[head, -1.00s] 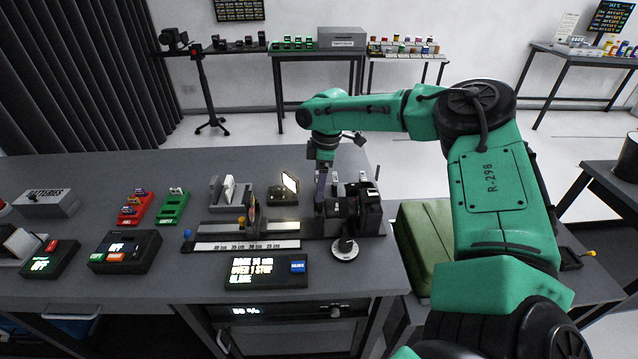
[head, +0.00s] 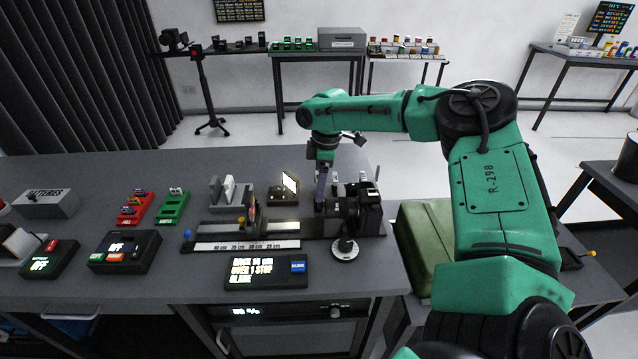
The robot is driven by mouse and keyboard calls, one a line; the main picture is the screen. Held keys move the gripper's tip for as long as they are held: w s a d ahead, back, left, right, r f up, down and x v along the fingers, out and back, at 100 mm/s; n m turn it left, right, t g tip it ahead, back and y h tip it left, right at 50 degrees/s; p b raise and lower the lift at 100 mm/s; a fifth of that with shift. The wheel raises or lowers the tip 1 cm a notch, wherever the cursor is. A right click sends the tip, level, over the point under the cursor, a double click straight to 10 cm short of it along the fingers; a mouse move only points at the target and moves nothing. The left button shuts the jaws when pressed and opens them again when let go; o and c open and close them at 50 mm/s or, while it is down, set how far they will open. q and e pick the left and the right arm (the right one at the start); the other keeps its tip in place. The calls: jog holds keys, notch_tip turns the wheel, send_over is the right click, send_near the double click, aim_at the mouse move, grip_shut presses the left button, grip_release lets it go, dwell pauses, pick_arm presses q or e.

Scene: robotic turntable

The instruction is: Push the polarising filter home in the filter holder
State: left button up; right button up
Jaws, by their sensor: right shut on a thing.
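My right gripper (head: 320,196) points down at the front of the black camera (head: 368,208) on the bench. It is shut on a thin piece, taken to be the polarising filter, which is mostly hidden by the fingers. The filter holder seems to be the dark part (head: 335,212) at the lens side of the camera; it is small and partly covered. I cannot tell how deep the filter sits in it. My left gripper is not in view.
Left of the camera runs a rail with a scale strip (head: 246,245) and a small upright target (head: 253,214). A display box (head: 266,273) and a round dial (head: 345,249) stand in front. Red and green racks (head: 172,208) stand further left. A green case (head: 425,248) lies right of the bench.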

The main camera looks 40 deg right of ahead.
jog(key=shift+f+b, duration=1.9)
jog(key=shift+f, duration=0.5)
jog(key=o, duration=1.2)
jog(key=shift+r, duration=0.1)
notch_tip(320, 180, up, 14)
jog(key=s+d+b, duration=0.1)
jog(key=shift+d+r, duration=0.2)
jog(key=shift+s, duration=0.1)
